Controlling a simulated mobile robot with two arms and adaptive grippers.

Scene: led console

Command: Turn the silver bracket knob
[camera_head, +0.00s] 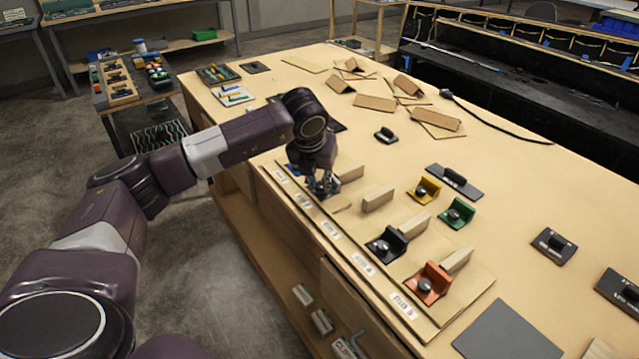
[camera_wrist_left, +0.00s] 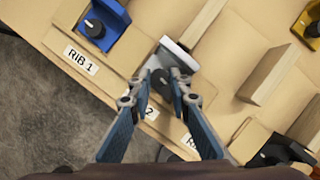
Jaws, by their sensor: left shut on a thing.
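The silver bracket (camera_wrist_left: 176,50) stands by the wooden rib near the "RIB 2" label in the left wrist view. Its dark knob (camera_wrist_left: 161,84) faces the wrist and is partly hidden by the fingers. My left gripper (camera_wrist_left: 168,80) is shut on the knob, with one fingertip on either side of it. In the head view the left gripper (camera_head: 323,186) reaches down at the table's left edge and hides most of the silver bracket. My right gripper is in neither view.
A blue bracket (camera_wrist_left: 100,25) stands beside the "RIB 1" label. Black (camera_head: 388,244), orange (camera_head: 430,284), yellow (camera_head: 424,190) and green (camera_head: 457,213) brackets stand on the table (camera_head: 560,190). Upright wooden ribs (camera_head: 378,199) are close to the gripper.

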